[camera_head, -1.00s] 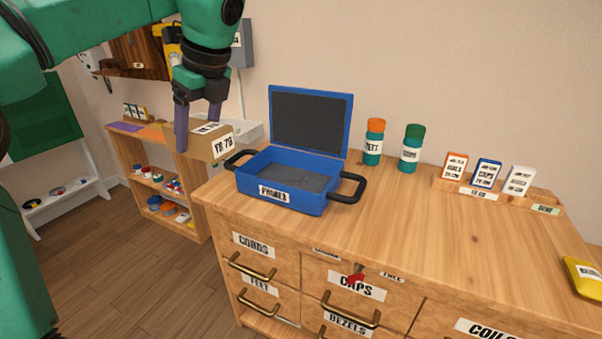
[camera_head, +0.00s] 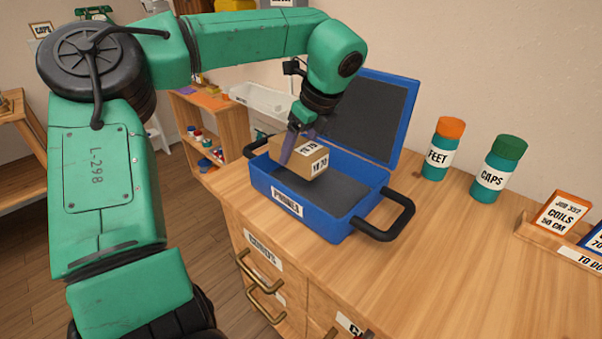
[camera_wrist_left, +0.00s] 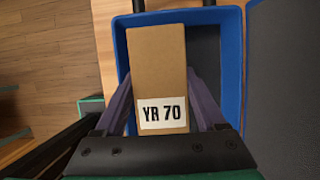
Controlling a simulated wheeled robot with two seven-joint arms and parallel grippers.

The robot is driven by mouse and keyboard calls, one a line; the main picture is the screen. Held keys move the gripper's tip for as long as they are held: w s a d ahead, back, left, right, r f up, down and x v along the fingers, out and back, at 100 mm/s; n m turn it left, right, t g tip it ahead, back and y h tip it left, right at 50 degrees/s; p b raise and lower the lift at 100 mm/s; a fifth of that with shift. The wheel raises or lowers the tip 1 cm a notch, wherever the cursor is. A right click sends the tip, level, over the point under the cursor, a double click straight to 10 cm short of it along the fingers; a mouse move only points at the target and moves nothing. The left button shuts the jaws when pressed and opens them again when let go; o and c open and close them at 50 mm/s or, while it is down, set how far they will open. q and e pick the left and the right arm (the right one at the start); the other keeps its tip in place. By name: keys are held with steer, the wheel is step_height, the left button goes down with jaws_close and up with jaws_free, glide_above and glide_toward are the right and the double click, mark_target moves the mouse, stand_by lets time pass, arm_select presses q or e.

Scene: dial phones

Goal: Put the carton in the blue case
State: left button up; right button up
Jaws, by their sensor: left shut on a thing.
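The carton (camera_head: 304,160) is a brown cardboard box with white labels; the wrist view shows "YR 70" on the carton (camera_wrist_left: 160,70). My left gripper (camera_head: 296,148) is shut on it, with a purple finger on each side (camera_wrist_left: 160,108). The blue case (camera_head: 300,208) stands open on the wooden cabinet, its lid (camera_head: 372,115) raised at the back. The carton is over the left part of the case, tilted in the head view. Whether it touches the grey floor of the case I cannot tell. My right gripper is not in view.
An orange-capped FEET bottle (camera_head: 441,150) and a green-capped CAPS bottle (camera_head: 498,168) stand right of the case. A card rack (camera_head: 560,248) is at the far right. The case's black handle (camera_head: 392,222) sticks out at the right front.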

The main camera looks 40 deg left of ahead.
arm_select(q)
step_height(320, 180, down, 7)
steer(key=shift+r, duration=0.15)
steer(key=shift+s, duration=0.1)
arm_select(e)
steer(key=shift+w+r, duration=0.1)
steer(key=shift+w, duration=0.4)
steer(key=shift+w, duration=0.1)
arm_select(q)
steer(key=o, duration=1.6)
steer(key=shift+c, duration=0.2)
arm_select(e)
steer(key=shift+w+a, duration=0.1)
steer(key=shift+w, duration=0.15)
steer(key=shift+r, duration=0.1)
